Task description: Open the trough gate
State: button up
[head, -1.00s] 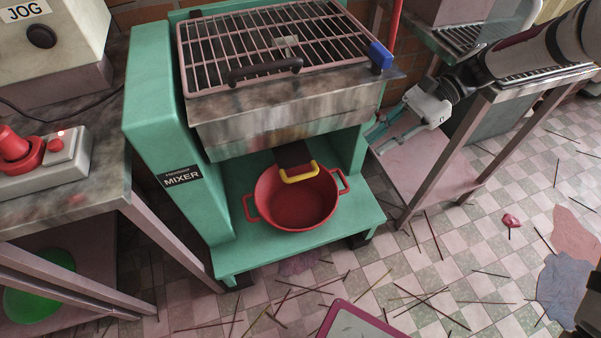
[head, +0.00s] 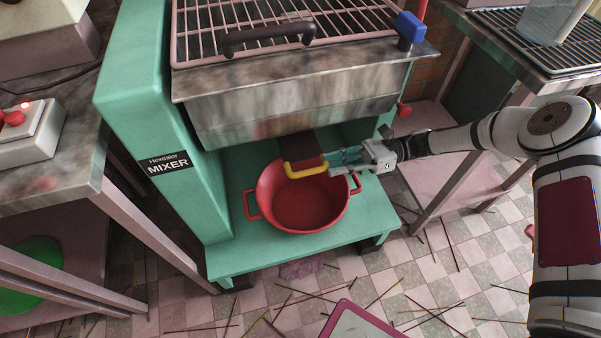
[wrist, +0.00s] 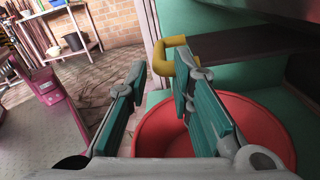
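The trough gate is a dark plate (head: 297,149) with a yellow handle (head: 306,167), under the steel trough (head: 290,105) of the green mixer. The handle also shows in the wrist view (wrist: 172,54), just beyond my fingertips. My gripper (head: 345,162) is at the right of the handle, pointing left. In the wrist view my gripper (wrist: 158,80) has its teal-padded fingers apart, with a gap between them and nothing held. The handle lies near the right finger's tip; I cannot tell whether they touch. A red pot (head: 300,199) stands on the mixer's lower shelf, below the handle.
The mixer's green side column (head: 160,130) stands left. A grille (head: 270,30) with a dark handle covers the trough. A table with a red button (head: 12,118) is at left. A pink-legged table (head: 480,165) stands right. Thin sticks litter the tiled floor.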

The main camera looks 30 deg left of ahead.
aim_at(300, 172)
jog(key=b+x, duration=0.1)
jog(key=x, duration=0.8)
grip_shut()
